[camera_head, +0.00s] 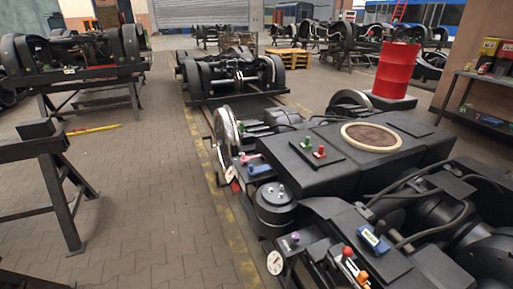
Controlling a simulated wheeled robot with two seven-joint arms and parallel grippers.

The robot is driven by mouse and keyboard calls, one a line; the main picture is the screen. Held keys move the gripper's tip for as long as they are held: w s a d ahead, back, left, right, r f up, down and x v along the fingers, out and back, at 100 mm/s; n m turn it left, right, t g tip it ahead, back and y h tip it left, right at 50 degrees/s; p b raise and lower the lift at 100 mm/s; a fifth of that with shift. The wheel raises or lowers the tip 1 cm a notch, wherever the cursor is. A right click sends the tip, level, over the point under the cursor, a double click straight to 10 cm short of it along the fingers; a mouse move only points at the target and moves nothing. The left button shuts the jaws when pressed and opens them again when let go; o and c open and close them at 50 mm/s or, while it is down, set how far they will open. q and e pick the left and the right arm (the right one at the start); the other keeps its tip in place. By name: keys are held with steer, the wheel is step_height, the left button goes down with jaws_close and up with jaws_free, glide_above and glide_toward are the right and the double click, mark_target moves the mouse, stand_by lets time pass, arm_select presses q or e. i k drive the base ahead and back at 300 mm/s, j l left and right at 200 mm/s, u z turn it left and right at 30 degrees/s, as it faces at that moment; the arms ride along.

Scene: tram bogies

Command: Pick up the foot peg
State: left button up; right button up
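Neither of my grippers shows in the head view. I cannot tell for certain which item is the foot peg. Small coloured parts lie on the large dark bogie (345,170) at the right. Near the bottom are a purple knob (295,237), a red and orange part (354,266) and a blue block with a light label (374,239).
A red drum (397,70) stands behind the bogie. A shelf with small boxes (486,80) is at the right. More bogies stand at the back (232,75) and on a stand at the left (75,55). A dark trestle (52,165) stands left; the paved floor (155,180) between is clear.

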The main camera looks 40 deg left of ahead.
mark_target(320, 155)
steer(key=u, duration=0.7)
steer(key=i+j, duration=0.95)
steer(key=j, duration=0.15)
steer(key=i+j, duration=0.9)
steer(key=j, duration=0.2)
steer(key=j+u, duration=0.05)
